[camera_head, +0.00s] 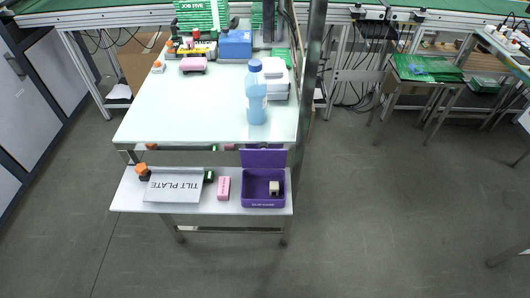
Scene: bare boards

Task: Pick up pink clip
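No clip can be made out for sure; several pink things are in view. A pink block (223,188) with faint markings lies on the lower front shelf, between the tilt plate and the purple box. A rounded pink item (193,64) with a dark part under it sits at the back left of the tabletop. A small bit of pink (229,147) shows just under the table's front edge, mostly hidden. Neither of my grippers is in view.
The pale table (195,110) is clear in its middle. A blue bottle (256,95) stands at its right edge, by a dark post (309,80). The lower shelf (140,203) holds the white tilt plate (173,188) and an open purple box (251,202). Floor at right is free.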

